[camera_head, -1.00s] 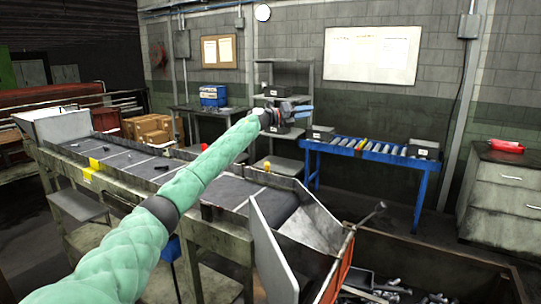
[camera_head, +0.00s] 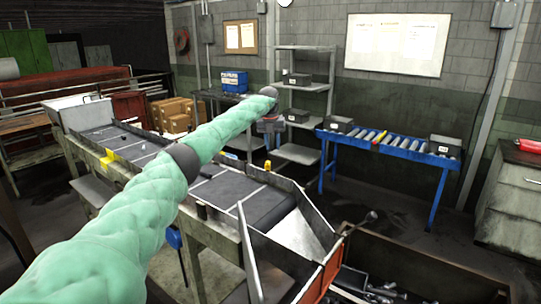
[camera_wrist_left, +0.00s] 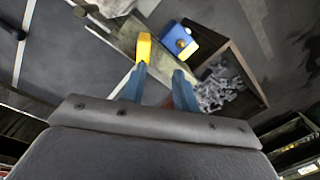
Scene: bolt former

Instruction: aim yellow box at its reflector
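In the left wrist view a yellow box (camera_wrist_left: 144,47) sits at the edge of a pale rail, just beyond one of my fingertips. A gap shows between the two blue fingers of my left gripper (camera_wrist_left: 157,86), with nothing held. In the head view my left gripper (camera_head: 270,126) hangs pointing down past the far side of the conveyor (camera_head: 238,194); its fingertips are hard to see. A yellow piece (camera_head: 108,159) sits on the conveyor's near rail. I cannot tell which piece is the reflector or where the box faces. My right gripper is out of view.
A blue roller table (camera_head: 385,148) stands right of the gripper, shelves (camera_head: 304,90) behind. A chute (camera_head: 298,238) ends the conveyor.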

